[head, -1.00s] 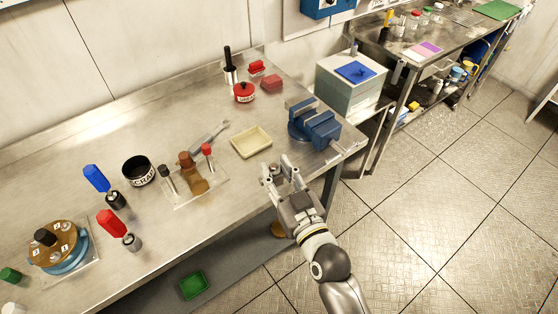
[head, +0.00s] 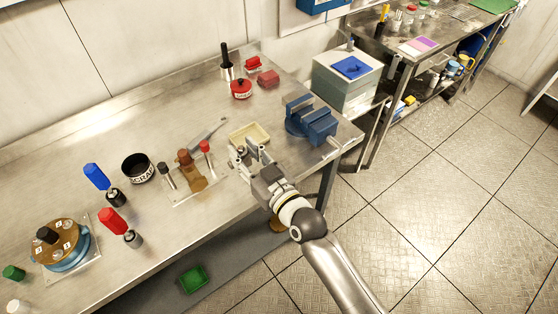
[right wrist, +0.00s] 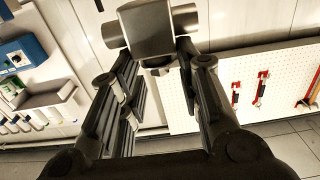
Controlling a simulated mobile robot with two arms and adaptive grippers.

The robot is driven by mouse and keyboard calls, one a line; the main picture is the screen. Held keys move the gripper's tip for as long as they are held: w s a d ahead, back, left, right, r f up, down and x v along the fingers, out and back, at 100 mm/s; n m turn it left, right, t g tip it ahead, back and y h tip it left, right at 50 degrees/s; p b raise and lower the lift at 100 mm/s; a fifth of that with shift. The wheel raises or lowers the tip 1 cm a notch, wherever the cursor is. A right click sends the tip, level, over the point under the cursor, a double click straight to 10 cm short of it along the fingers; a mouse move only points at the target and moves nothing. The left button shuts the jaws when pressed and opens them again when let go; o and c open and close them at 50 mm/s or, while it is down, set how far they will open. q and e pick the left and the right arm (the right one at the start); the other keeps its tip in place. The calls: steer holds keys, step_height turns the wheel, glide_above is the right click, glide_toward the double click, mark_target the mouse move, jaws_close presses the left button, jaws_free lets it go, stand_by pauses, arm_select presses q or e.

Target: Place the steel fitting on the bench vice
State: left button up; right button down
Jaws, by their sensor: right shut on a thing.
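The steel fitting (right wrist: 150,32), a grey block with round stubs at its sides, is between the fingertips of my right gripper (right wrist: 155,65) in the right wrist view. In the head view my right gripper (head: 250,155) is over the bench near the cream tray, shut on the fitting (head: 240,153), which looks small there and is partly covered by the fingers. The blue bench vice (head: 311,122) stands at the bench's right end, to the right of the gripper and apart from it. My left gripper is not in view.
The cream tray (head: 262,130) is partly hidden behind the gripper. A stand with a brown part (head: 188,168) lies left of it. A red pot (head: 241,89) and red blocks (head: 268,78) are behind. Bare bench (head: 287,152) lies between gripper and vice.

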steer(key=shift+w+d+f+b, duration=2)
steer(key=shift+w+f+b, duration=0.15)
steer(key=shift+b, duration=1)
steer(key=shift+w+d+f+b, duration=2)
steer(key=shift+w+b, duration=0.15)
steer(key=shift+b, duration=1)
steer(key=f+b, duration=0.1)
steer(key=b, duration=0.1)
steer(key=f+b, duration=0.1)
steer(key=shift+w+d+f, duration=0.25)
steer(key=shift+f, duration=0.05)
steer(key=shift+f+b, duration=0.35)
steer(key=shift+f, duration=0.1)
steer(key=shift+f, duration=0.1)
steer(key=shift+f, duration=0.15)
steer(key=c, duration=1.1)
jaws_free()
steer(key=shift+o, duration=0.2)
